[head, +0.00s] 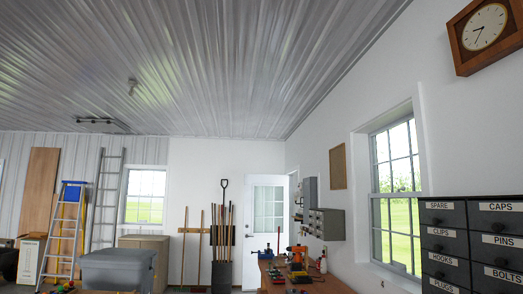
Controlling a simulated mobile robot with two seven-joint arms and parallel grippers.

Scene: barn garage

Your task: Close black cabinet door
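No open black cabinet door can be made out in the head view. The only large dark furniture is a dark grey or black drawer unit (472,243) at the lower right edge. Its drawers carry white labels such as SPARE, CAPS, CLIPS and PINS, and they look shut. Its lower part is cut off by the frame. Neither of my grippers is in view.
A wooden workbench (318,284) with tools, including an orange drill (296,250), stands at bottom centre. A grey bin (118,268), a blue-topped stepladder (65,235) and a leaning ladder (105,200) are at left. A white door (266,228) is at the back.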

